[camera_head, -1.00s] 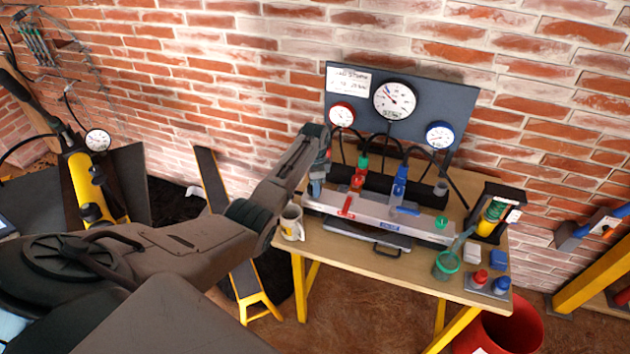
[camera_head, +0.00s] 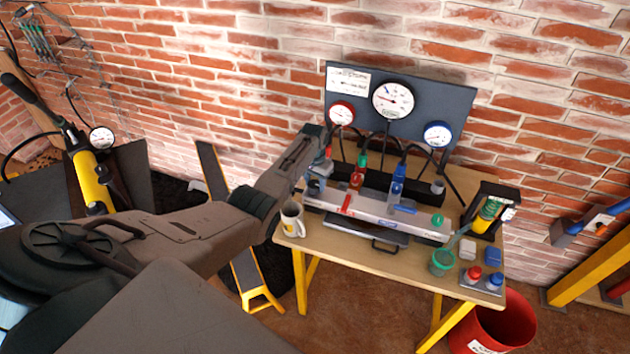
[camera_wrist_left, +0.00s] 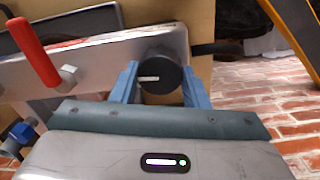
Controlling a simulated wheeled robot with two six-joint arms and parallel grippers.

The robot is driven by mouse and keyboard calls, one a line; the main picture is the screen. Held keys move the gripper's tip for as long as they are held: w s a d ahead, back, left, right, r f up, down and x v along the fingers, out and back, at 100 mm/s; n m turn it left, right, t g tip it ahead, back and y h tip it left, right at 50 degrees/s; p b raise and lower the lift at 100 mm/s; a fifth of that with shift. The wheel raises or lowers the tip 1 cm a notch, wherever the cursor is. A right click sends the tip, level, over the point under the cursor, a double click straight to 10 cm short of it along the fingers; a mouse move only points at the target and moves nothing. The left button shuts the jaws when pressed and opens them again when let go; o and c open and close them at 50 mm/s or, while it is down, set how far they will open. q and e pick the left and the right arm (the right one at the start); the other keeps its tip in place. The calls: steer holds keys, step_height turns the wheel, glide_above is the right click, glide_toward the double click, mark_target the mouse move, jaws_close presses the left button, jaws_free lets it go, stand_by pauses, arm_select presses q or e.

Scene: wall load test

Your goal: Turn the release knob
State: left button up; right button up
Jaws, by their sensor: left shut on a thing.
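The release knob (camera_wrist_left: 165,72) is a round black knob with a white mark, at the end of a silver manifold block (camera_head: 375,208). In the left wrist view my left gripper (camera_wrist_left: 159,76) has its two blue fingers on either side of the knob and is shut on it. The white mark lies nearly level in that view. In the head view this gripper (camera_head: 317,183) is at the block's left end, and my arm and fingers hide the knob. My right gripper is not in view.
A mug (camera_head: 292,217) stands close to my left wrist at the bench's left edge. A red lever (camera_head: 346,203) and a blue lever (camera_head: 403,209) sit on the block. A gauge panel (camera_head: 455,105) stands behind. A green cup (camera_head: 441,263) is at the right.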

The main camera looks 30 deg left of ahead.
mark_target(314, 183)
arm_select(q)
steer(key=shift+w+r+n, duration=0.1)
steer(key=shift+n, duration=0.4)
steer(key=o, duration=1)
step_height(314, 183, up, 11)
steer(key=shift+a+f+b, duration=0.1)
steer(key=shift+b, duration=1)
